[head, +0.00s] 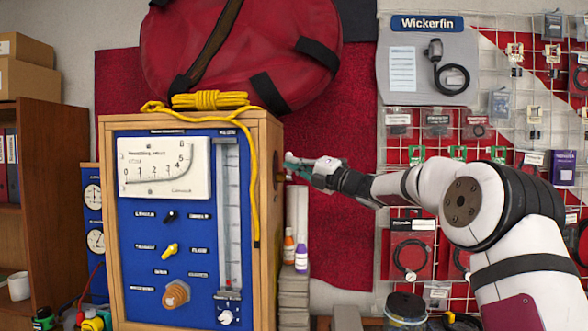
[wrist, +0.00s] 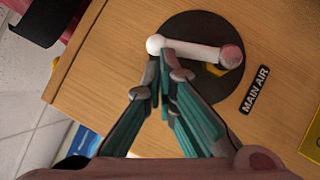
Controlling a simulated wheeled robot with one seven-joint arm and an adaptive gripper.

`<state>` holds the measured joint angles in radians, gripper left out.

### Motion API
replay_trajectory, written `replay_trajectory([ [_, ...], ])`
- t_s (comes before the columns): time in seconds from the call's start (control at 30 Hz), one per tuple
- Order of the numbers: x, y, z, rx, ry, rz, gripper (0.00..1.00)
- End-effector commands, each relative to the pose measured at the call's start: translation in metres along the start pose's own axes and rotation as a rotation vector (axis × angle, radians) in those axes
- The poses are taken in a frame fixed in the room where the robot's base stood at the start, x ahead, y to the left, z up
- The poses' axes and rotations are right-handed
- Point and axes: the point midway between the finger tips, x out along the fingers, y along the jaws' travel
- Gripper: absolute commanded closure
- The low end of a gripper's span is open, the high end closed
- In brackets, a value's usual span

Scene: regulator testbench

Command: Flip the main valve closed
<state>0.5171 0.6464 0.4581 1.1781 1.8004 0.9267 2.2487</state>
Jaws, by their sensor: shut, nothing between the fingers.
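The main valve is a pale lever (wrist: 195,50) on a round black disc (wrist: 208,22), fixed to a wooden side panel. A "MAIN AIR" label (wrist: 255,89) sits beside the disc. The lever lies crosswise in the wrist view, with a white ball (wrist: 155,44) at its left end and a wider, pinkish round end at its right. My gripper (wrist: 162,72) is shut and empty, its teal-lined fingertips just below the ball end; I cannot tell whether they touch it. In the head view my gripper (head: 293,162) is at the right side of the wooden testbench cabinet (head: 265,215), where the lever is mostly hidden.
The cabinet's blue front (head: 145,300) carries a gauge (head: 163,168), knobs and a tube column. A yellow rope (head: 253,185) hangs over its right edge. Small bottles (head: 301,257) stand just below my gripper. A pegboard of hung parts (head: 500,120) is behind my arm.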

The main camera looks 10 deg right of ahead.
Motion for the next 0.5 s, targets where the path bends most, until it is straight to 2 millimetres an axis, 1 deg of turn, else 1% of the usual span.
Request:
replay_trajectory([
  [0.23,0.0055,0.0037,0.0071,-0.002,0.0,0.002,1.0],
  [0.5,0.0079,0.0058,0.0109,-0.001,0.001,0.002,1.0],
])
